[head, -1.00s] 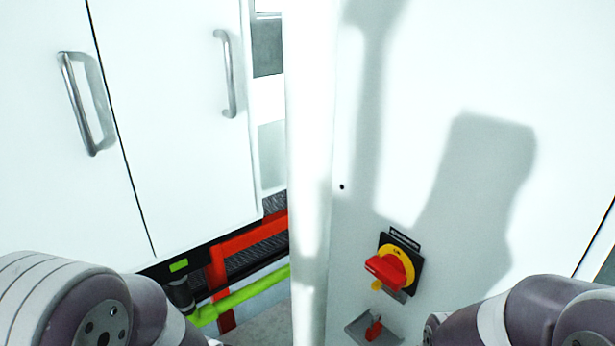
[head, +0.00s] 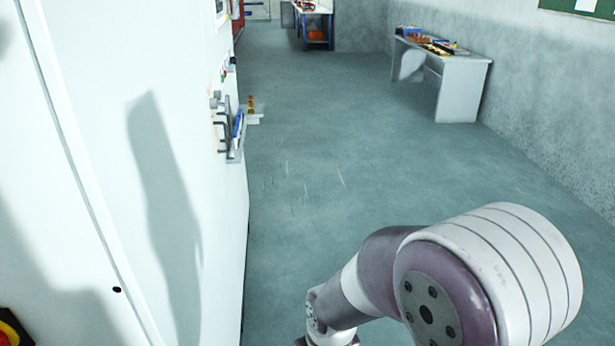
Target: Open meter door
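A large white cabinet (head: 90,120) fills the left of the head view, seen at a steep angle. A seam between its panels runs down its face. I cannot tell which panel is the meter door. A red and yellow rotary switch (head: 12,328) is cut off at the lower left corner. My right arm comes in at the lower right, over the floor and apart from the cabinet; its gripper is out of the frame or too cut off to read. My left gripper is not in view.
A holder with tools (head: 234,140) sticks out from the cabinet's far side. A grey desk (head: 462,90) with items on it stands by the right wall. A workbench (head: 316,22) stands farther back. The grey floor (head: 310,190) between them is clear.

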